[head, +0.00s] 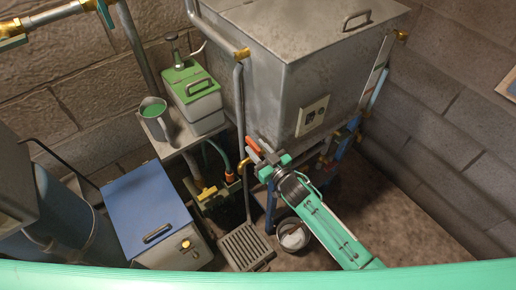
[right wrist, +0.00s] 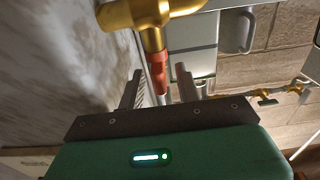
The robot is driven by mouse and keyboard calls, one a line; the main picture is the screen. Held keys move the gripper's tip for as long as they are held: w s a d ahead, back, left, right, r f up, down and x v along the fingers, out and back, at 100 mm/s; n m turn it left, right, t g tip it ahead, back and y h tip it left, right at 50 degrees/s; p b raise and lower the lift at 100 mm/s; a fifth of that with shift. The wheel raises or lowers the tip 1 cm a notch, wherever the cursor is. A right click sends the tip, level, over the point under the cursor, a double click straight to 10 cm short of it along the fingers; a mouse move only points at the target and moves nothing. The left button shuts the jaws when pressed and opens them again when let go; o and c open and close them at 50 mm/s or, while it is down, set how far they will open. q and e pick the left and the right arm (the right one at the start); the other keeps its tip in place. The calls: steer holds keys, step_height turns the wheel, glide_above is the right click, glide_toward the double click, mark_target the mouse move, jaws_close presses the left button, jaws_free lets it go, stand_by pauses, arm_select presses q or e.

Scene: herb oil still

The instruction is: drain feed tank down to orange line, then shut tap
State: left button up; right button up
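A large grey metal tank (head: 270,75) stands at the back centre; I cannot tell from a label whether it is the feed tank. A pale tube (head: 377,88) runs up its right side; no orange line can be made out. My right gripper (head: 260,154) is at the tank's lower front corner. In the right wrist view, a brass tap (right wrist: 150,14) hangs in front of the gripper (right wrist: 158,88). Its red handle (right wrist: 158,72) lies between the two spread fingers, with gaps visible on both sides. My left gripper is not in view.
A bucket (head: 284,241) stands on the floor under my right arm, beside a slatted grate (head: 246,247). A blue-topped box (head: 146,206) stands left. A green-topped canister (head: 193,88) and a cup of green liquid (head: 153,108) stand on a shelf.

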jaws_close()
steer(key=shift+r, duration=0.1)
steer(key=shift+n+g+y, duration=0.3)
steer(key=shift+y, duration=0.1)
steer(key=shift+w+d+n+g+y+p, duration=0.15)
steer(key=shift+n+g+y+p, duration=0.35)
steer(key=shift+y, duration=0.1)
jaws_free()
